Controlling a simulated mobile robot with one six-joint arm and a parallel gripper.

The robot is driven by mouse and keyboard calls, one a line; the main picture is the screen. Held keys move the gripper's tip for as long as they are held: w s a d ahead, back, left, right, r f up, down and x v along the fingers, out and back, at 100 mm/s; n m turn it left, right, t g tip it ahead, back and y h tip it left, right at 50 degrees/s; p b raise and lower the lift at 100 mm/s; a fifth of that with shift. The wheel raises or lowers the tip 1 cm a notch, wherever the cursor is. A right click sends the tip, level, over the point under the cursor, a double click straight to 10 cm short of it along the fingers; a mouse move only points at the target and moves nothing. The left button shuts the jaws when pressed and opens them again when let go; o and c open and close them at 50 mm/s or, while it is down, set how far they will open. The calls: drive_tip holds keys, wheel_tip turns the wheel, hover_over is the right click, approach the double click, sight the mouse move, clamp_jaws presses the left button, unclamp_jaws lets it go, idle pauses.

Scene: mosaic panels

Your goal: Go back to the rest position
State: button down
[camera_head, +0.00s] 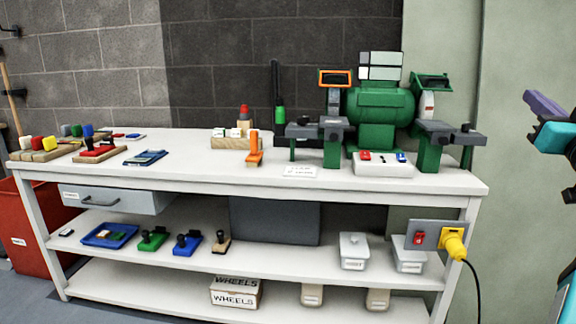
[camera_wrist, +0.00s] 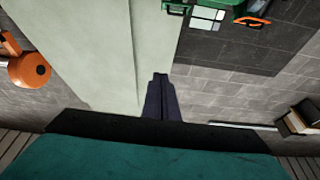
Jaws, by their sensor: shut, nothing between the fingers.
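My gripper (camera_wrist: 160,77) shows in the wrist view as two dark purple fingers held together, with nothing between them. In the head view my gripper (camera_head: 530,96) is at the right edge, its purple fingers pointing left and slightly up beside the teal wrist. It is in the air in front of the pale green wall, to the right of the workbench (camera_head: 330,187) and touching nothing visible. The rest of my arm is mostly cut off by the frame edge.
A green bench grinder (camera_head: 380,104) stands on the bench's right part. Stamps and small blocks lie on the left part. A yellow plug (camera_head: 455,245) with a hanging black cable is at the bench's right end. A red bin (camera_head: 32,228) stands at the left.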

drive_tip(key=w+a+f+g+y+p, duration=0.25)
drive_tip(key=w+a+f+p, duration=0.3)
drive_tip(key=w+f, duration=0.35)
drive_tip(key=w+a+f+g+y+p, duration=0.2)
drive_tip(key=w+a+f+y+p, duration=0.15)
drive_tip(key=w+f+p, duration=0.5)
drive_tip(key=w+a+f+n+g+y+p, duration=0.1)
drive_tip(key=a+f+g+p, duration=0.25)
drive_tip(key=a+f, duration=0.65)
drive_tip(key=w+a+f+n+g+y+p, duration=0.1)
drive_tip(key=w+a+f+g+p, duration=0.2)
drive_tip(key=a+f, duration=0.7)
drive_tip(key=s+a+f+n+g+p, duration=0.1)
drive_tip(key=s+a+f+g+p, duration=0.35)
drive_tip(key=s+f, duration=0.7)
drive_tip(key=s+a+f+n+g+p, duration=0.1)
drive_tip(key=s+a+f+g+p, duration=0.35)
drive_tip(key=s+f, duration=0.7)
drive_tip(key=s+f+g+h+p, duration=0.1)
drive_tip(key=s+f+g+p, duration=0.1)
drive_tip(key=s+f, duration=0.35)
drive_tip(key=s+f+g+p, duration=0.1)
drive_tip(key=s+f+g, duration=0.15)
drive_tip(key=s, duration=0.55)
drive_tip(key=s+d+f+m+g+h, duration=0.1)
drive_tip(key=s+d+m+g+h, duration=0.1)
drive_tip(key=s+d, duration=0.3)
drive_tip(key=shift+s+d+h, duration=0.2)
drive_tip(key=shift+s+h, duration=0.4)
drive_tip(key=shift+s, duration=1.1)
